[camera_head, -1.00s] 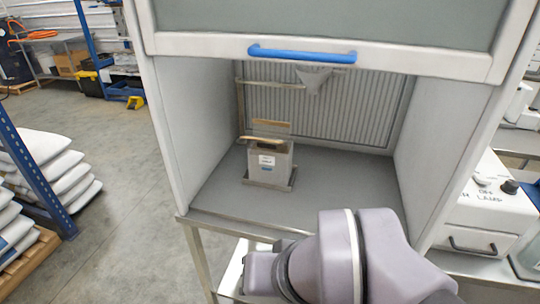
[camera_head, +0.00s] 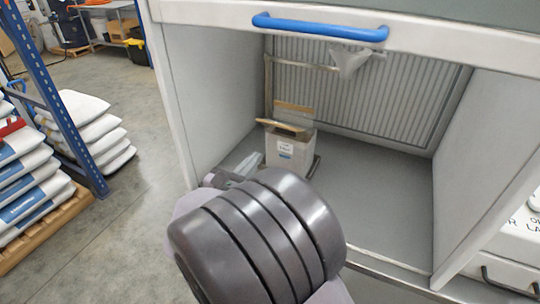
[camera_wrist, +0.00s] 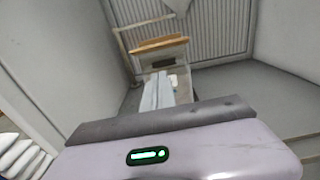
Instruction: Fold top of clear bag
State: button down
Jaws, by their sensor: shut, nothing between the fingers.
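The clear bag (camera_head: 289,150) stands upright on the floor of the hood, grey and boxy, with a white label on its front. Tan strips (camera_head: 289,128) run along its top, and a dark opening shows beneath them. In the wrist view the bag (camera_wrist: 180,76) is straight ahead, partly hidden by my fingers, with the tan strip (camera_wrist: 160,45) above them. My gripper (camera_head: 246,166) is at the left of the bag in the head view, its fingers shut together and empty. In the wrist view my gripper (camera_wrist: 158,88) points toward the bag; whether it touches cannot be told.
A hopper spout (camera_head: 348,62) hangs from a rail above and behind the bag. The hood's side walls and raised sash with a blue handle (camera_head: 320,27) bound the opening. The hood floor (camera_head: 380,185) right of the bag is clear. Stacked white sacks (camera_head: 95,130) stand outside at left.

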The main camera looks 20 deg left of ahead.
jog(key=w+d+r+b, duration=0.1)
jog(key=w+r+b, duration=0.1)
jog(key=w, duration=0.7)
jog(key=shift+r, duration=0.3)
jog(key=shift+w+r+g+p, duration=0.3)
jog(key=shift+r+g+p, duration=0.15)
jog(key=shift+p, duration=0.7)
